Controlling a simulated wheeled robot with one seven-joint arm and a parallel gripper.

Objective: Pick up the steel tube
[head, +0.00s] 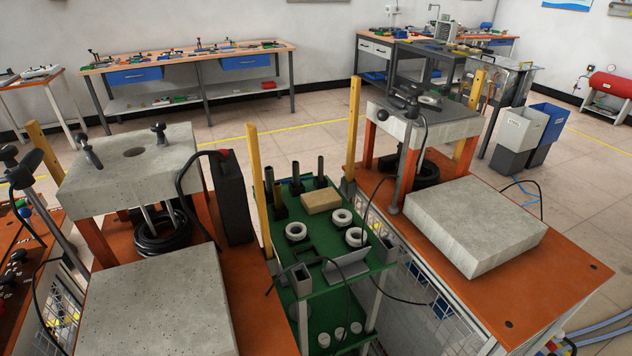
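Three dark upright tubes stand at the back of the green trolley top: a left tube (269,181), a middle tube (296,172) and a right tube (321,168). The left and middle ones stand in dark bases. I cannot tell from this view which of them is the steel tube. My gripper is not in view.
The green trolley (325,275) also carries a tan block (321,201), several pale rings and a grey angled plate (346,267). Orange benches with concrete blocks (474,226) flank it closely. Yellow posts (256,180) and black cables stand nearby. Open floor lies behind.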

